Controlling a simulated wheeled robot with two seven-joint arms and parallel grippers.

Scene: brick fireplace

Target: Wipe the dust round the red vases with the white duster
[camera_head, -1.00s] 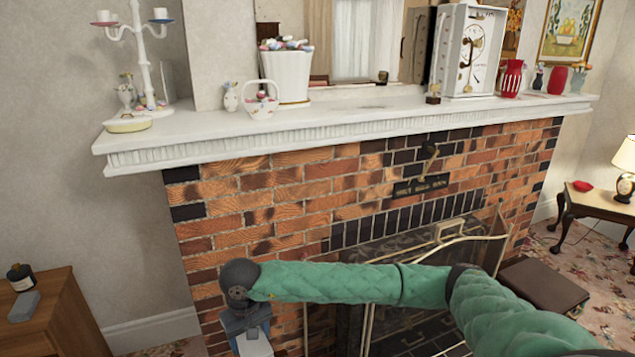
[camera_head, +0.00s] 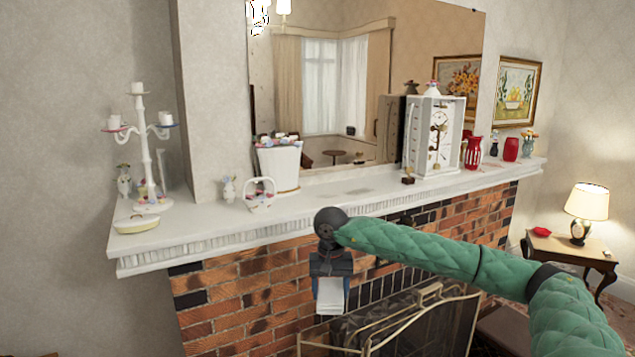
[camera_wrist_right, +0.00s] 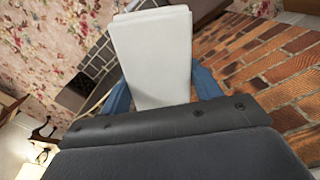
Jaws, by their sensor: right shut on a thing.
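My right gripper (camera_head: 331,285) hangs in front of the brick fireplace, below the front edge of the mantel, and points down. It is shut on the white duster (camera_head: 331,300), a pale folded block that also shows between the blue fingers in the right wrist view (camera_wrist_right: 153,55). Two red vases stand at the right end of the white mantel: a patterned one (camera_head: 472,153) beside the clock, and a plain one (camera_head: 511,149) farther right. The gripper is well to the left of them and lower. A faint grey dust patch (camera_head: 358,191) shows mid-mantel. My left gripper is not in view.
The mantel (camera_head: 330,210) also bears a candelabra (camera_head: 146,150), a yellow dish (camera_head: 137,222), a white basket (camera_head: 260,194), a white planter (camera_head: 279,167) and a boxed clock (camera_head: 434,135). A gold-framed fire screen (camera_head: 410,325) stands below. A lamp table (camera_head: 570,248) is at right.

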